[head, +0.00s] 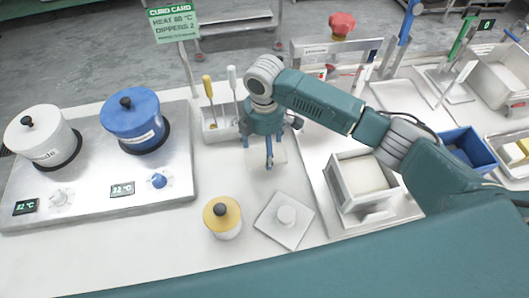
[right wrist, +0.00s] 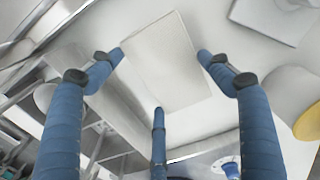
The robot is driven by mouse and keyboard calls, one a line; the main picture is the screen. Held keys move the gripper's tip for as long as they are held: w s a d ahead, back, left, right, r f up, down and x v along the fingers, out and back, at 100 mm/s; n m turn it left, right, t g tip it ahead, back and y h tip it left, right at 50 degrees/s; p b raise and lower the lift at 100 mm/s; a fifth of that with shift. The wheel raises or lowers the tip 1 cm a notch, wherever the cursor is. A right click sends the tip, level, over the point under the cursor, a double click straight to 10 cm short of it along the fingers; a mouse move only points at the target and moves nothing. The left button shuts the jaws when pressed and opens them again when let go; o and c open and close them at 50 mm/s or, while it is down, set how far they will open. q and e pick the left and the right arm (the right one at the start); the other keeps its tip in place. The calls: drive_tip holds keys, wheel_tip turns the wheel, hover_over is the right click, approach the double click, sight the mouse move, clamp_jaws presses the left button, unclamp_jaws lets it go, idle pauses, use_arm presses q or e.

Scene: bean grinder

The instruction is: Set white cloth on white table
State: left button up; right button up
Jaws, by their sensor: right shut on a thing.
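A flat, off-white rectangular piece, which looks like the white cloth (head: 281,153), is under my right gripper (head: 267,160) in the head view. In the right wrist view the cloth (right wrist: 168,60) lies between the spread fingers of the right gripper (right wrist: 160,75), which is shut on it. The gripper points down over the white table (head: 130,262). I cannot tell whether the cloth touches the table. The fingers and wrist hide part of it in the head view. My left gripper is not in view.
A steel hot plate (head: 90,185) with a white pot (head: 42,142) and a blue pot (head: 133,125) stands left. A yellow-lidded jar (head: 222,222) and square white lid (head: 285,228) stand in front. A white box (head: 362,180) is right; a tool holder (head: 215,128) is behind.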

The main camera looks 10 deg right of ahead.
sight(265, 151)
wheel_tip(265, 151, down, 4)
drive_tip(key=shift+r, duration=0.25)
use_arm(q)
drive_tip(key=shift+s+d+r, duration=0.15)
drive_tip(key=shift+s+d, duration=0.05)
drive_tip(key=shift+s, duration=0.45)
use_arm(e)
drive_tip(key=shift+f, duration=0.1)
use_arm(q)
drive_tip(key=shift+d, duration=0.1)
use_arm(e)
drive_tip(key=o, duration=1)
drive_tip(key=shift+f, duration=0.15)
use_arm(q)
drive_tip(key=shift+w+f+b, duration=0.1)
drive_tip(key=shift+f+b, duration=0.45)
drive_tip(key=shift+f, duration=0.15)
use_arm(e)
wheel_tip(265, 151, up, 12)
drive_tip(key=shift+r, duration=0.2)
